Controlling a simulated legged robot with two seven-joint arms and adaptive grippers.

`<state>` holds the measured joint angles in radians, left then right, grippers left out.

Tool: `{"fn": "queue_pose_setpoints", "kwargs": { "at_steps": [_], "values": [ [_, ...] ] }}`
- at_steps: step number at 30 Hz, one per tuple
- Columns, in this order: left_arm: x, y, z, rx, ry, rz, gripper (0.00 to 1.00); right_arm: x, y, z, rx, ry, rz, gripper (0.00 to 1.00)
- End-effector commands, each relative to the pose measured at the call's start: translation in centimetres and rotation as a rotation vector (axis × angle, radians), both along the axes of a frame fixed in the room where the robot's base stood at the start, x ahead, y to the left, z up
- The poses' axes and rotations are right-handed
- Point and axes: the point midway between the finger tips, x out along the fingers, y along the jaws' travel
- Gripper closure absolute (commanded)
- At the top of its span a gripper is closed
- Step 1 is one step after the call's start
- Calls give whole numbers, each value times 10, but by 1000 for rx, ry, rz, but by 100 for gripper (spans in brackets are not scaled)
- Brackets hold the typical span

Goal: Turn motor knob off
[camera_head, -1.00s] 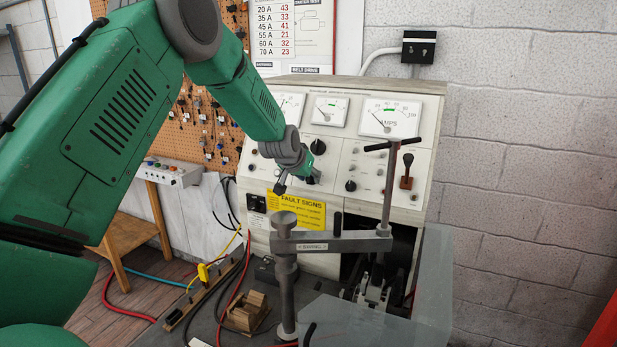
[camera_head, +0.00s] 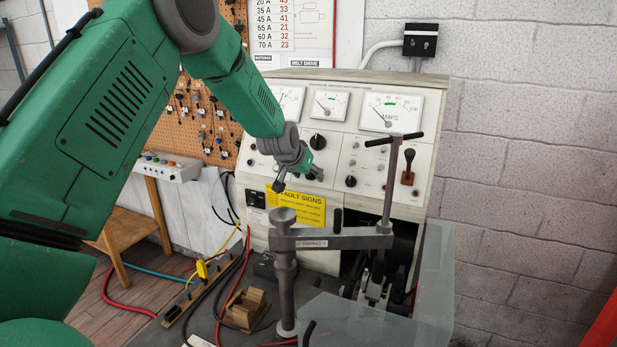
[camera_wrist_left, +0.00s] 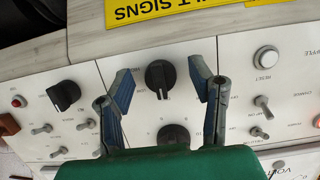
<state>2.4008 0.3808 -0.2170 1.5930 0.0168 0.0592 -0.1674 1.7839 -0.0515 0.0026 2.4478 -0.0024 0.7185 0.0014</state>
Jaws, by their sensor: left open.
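A grey-white test panel (camera_head: 336,160) with gauges, switches and black knobs stands ahead. My left gripper (camera_head: 297,181) is in front of its lower middle, above the yellow fault signs label (camera_head: 300,208). In the left wrist view, which shows the panel upside down, the open fingers (camera_wrist_left: 163,88) sit either side of a black knob (camera_wrist_left: 159,78), with gaps on both sides. A second black knob (camera_wrist_left: 173,134) lies below it, and a third knob (camera_wrist_left: 63,95) is left of the fingers. I cannot read which is the motor knob. My right gripper is out of view.
A grey post and clamp arm (camera_head: 330,240) with a T-handle (camera_head: 394,139) stands in front of the panel. A clear guard (camera_head: 432,270) is at the right. A wooden block (camera_head: 246,308) and cables lie on the bench.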

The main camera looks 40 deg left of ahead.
Motion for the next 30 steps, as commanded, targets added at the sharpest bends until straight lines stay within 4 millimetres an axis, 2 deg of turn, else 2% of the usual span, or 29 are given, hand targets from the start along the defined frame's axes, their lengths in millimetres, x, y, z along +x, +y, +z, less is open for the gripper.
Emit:
{"fn": "queue_pose_setpoints", "kwargs": {
  "at_steps": [15, 21, 30],
  "values": [
    [-66, -18, 66, -2, -1, -1, 51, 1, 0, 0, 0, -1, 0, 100],
    [-77, -21, 77, -3, 1, 0, 51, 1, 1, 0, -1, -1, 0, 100],
    [-79, -21, 78, -3, 1, 0, 51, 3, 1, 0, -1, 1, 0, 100]
  ]
}}
